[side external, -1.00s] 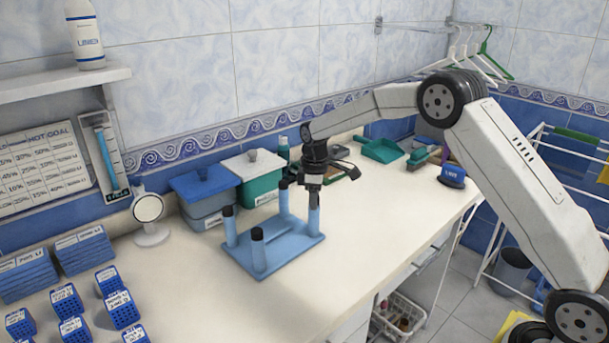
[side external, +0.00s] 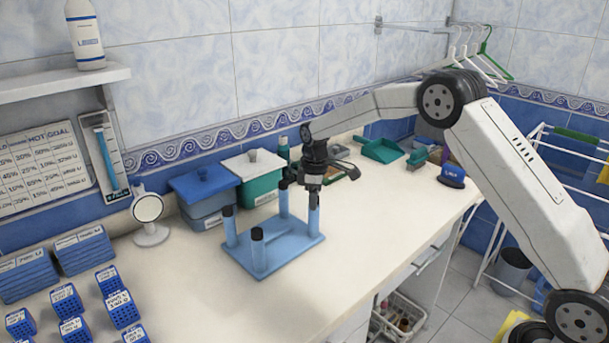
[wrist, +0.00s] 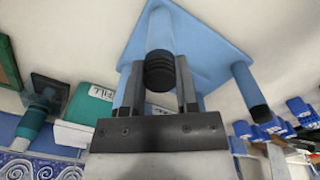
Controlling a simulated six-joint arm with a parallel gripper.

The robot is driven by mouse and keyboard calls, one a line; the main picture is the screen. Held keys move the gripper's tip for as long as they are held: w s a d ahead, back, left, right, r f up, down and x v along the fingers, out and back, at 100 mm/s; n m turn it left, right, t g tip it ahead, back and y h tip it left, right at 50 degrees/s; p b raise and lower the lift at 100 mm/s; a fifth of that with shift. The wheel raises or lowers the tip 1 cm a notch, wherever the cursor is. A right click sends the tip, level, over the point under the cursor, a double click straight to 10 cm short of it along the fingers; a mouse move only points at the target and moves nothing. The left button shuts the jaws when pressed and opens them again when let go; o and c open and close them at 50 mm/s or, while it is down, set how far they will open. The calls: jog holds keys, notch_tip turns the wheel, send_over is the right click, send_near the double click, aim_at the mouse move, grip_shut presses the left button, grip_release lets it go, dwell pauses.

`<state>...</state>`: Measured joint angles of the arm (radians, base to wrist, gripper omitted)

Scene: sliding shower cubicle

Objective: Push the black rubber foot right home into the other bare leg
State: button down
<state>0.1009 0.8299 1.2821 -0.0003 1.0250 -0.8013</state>
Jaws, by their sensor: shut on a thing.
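The light blue upturned frame (side external: 285,254) lies flat on the counter with its legs standing up. My gripper (side external: 315,190) points down over the right leg (side external: 314,219), with its fingers around the leg's top. In the wrist view my gripper (wrist: 160,82) is shut on a ribbed black rubber foot (wrist: 159,73), which is in line with the blue leg (wrist: 159,30). Whether a gap is left between foot and leg cannot be told. The other three legs carry black feet: left (side external: 228,211), front (side external: 257,234) and back (side external: 283,185).
A blue-lidded box (side external: 205,190) and a green box with a white lid (side external: 257,176) stand behind the frame. A round mirror (side external: 148,208) and blue baskets (side external: 68,302) are at left. The counter in front (side external: 220,310) is clear.

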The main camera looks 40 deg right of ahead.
jog(key=shift+s+f, duration=0.1)
jog(key=shift+f, duration=0.2)
jog(key=shift+c, duration=1.4)
grip_release()
jog(key=shift+r, duration=0.15)
jog(key=shift+r, duration=3.55)
jog(key=shift+s+a, duration=0.3)
jog(key=shift+s, duration=0.2)
jog(key=s+a+f+m+t, duration=0.1)
jog(key=s+f+m, duration=0.1)
jog(key=s, duration=0.7)
jog(key=s+a+f+m, duration=0.2)
jog(key=s+m, duration=0.1)
jog(key=s, duration=0.5)
jog(key=s+a+f+m+t, duration=0.1)
jog(key=s+a+f+m, duration=0.1)
jog(key=s, duration=0.7)
jog(key=shift+s+m+t, duration=0.3)
jog(key=shift+m, duration=0.2)
